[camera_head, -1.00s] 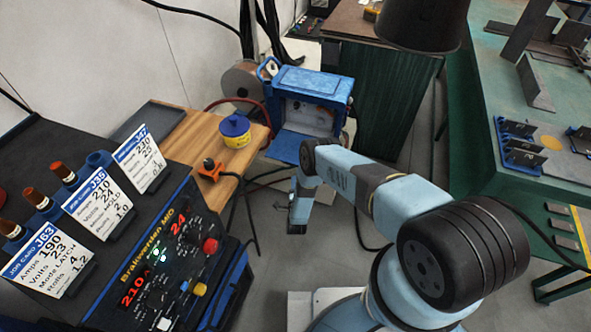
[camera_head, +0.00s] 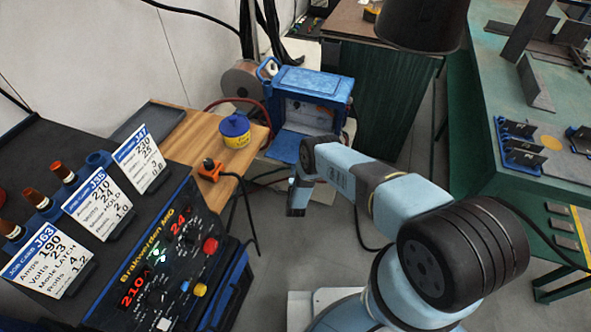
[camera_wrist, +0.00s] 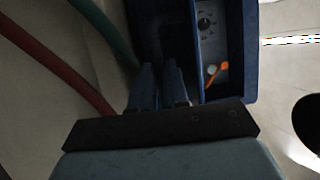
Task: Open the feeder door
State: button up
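The feeder is a blue box (camera_head: 315,82) with a handle on top, standing beyond the wooden bench in the head view. Its front shows a pale interior, and a blue flap-like panel (camera_head: 286,147), perhaps the door, lies low before it. My gripper (camera_head: 297,205) hangs low in front of the feeder, at the end of my light-blue arm. In the wrist view, my gripper's two fingers (camera_wrist: 160,75) are close together near a dark-blue panel (camera_wrist: 163,28) of the feeder. Dimness hides whether they touch or grip it. A dial and orange part (camera_wrist: 217,70) show inside the feeder.
The wooden bench (camera_head: 180,135) carries a blue-and-yellow tin (camera_head: 236,130). The welder console (camera_head: 165,265) with job cards stands left. A green bench (camera_head: 475,135) is at right. A red hose (camera_wrist: 55,62) and a green hose (camera_wrist: 108,30) run beside my fingers.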

grip_shut()
jog(key=shift+s, duration=0.1)
dwell(1.0)
jog(key=shift+d, duration=0.1)
